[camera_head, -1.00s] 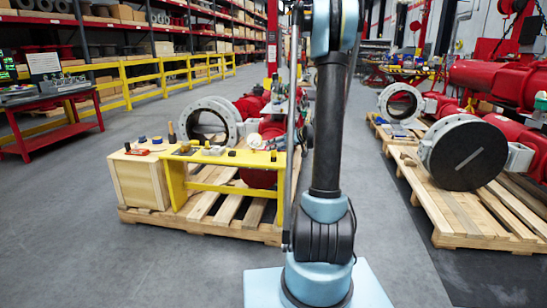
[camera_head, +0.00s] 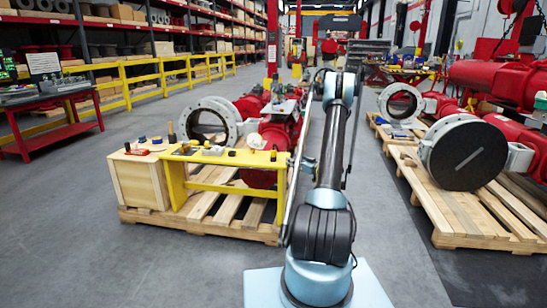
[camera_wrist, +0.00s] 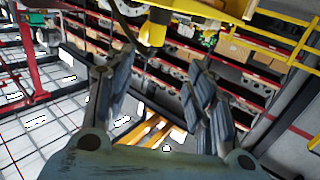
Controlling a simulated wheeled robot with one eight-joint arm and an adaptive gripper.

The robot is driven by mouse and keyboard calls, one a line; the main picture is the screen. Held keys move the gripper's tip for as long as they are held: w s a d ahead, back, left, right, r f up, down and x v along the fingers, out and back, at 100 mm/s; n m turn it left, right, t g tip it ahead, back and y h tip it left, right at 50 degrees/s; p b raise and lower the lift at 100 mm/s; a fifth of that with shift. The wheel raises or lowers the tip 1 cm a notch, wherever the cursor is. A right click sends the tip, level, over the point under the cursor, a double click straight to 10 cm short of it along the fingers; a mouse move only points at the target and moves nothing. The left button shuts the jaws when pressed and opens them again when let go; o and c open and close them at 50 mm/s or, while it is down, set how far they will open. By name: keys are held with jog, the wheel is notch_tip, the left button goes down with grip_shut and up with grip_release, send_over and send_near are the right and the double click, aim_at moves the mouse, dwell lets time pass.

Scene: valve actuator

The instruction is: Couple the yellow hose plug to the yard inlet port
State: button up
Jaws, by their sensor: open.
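My gripper (camera_wrist: 161,78) shows in the wrist view with its two padded fingers wide apart and nothing between them. In the head view my arm stands in front of the pallet's right side, and I cannot clearly make out the gripper there. A yellow bench (camera_head: 232,158) left of the arm carries several small fittings, too small to tell the yellow hose plug or the yard inlet port among them. A yellow part (camera_wrist: 155,28) hangs into the top of the wrist view, beyond the fingers; I cannot tell what it is.
A wooden box (camera_head: 138,182) with small items adjoins the bench. Both stand at a pallet (camera_head: 200,222) with a flanged valve (camera_head: 207,118) and red actuator. Another loaded pallet (camera_head: 455,213) is at the right. The grey floor at front left is clear.

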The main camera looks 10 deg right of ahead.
aim_at(274, 152)
jog(key=x, duration=1.1)
jog(key=d+x, duration=0.1)
jog(key=x, duration=0.5)
jog(key=shift+w+a+f, duration=0.1)
jog(key=shift+w+f, duration=0.25)
jog(key=shift+w, duration=0.05)
grip_shut()
